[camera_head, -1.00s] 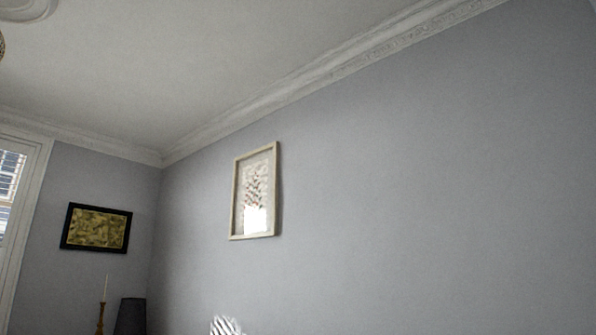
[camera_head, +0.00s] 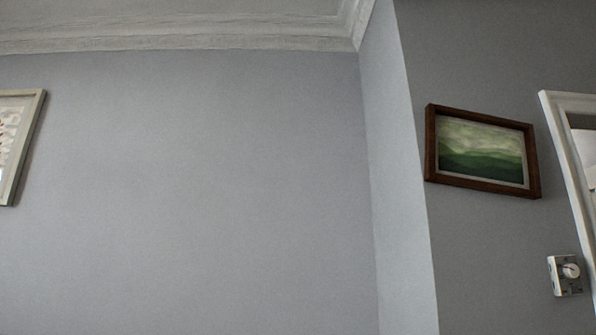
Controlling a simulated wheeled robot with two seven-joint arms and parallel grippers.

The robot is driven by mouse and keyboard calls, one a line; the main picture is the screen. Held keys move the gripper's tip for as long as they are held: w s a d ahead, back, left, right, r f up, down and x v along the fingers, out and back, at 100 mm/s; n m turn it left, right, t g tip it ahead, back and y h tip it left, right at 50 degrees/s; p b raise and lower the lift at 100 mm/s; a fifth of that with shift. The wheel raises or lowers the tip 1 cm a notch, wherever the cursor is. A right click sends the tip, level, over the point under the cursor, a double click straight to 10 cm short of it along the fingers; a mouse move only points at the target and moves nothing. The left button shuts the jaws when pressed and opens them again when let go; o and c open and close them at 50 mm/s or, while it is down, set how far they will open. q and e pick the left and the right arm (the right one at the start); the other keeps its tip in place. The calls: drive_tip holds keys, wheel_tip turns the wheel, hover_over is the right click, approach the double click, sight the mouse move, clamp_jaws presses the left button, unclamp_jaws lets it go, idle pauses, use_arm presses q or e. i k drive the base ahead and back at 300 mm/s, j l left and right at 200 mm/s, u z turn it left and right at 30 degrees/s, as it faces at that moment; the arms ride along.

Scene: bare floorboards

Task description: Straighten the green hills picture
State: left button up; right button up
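The green hills picture (camera_head: 481,152) hangs on the darker grey wall at the right of the head view. It has a brown wooden frame and shows layered green hills under a pale sky. Its top and bottom edges slope down to the right; the view itself is angled, so I cannot tell exactly how much of that is real tilt. Neither of my grippers is in view.
A pale-framed picture (camera_head: 14,145) is cut off at the left edge. A wall corner (camera_head: 398,180) juts out left of the green picture. A white door frame (camera_head: 572,150) stands at the right, with a small wall-mounted device (camera_head: 566,275) beside it.

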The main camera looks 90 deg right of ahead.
sight(464, 149)
drive_tip(key=z, duration=2.6)
drive_tip(key=i+l, duration=0.05)
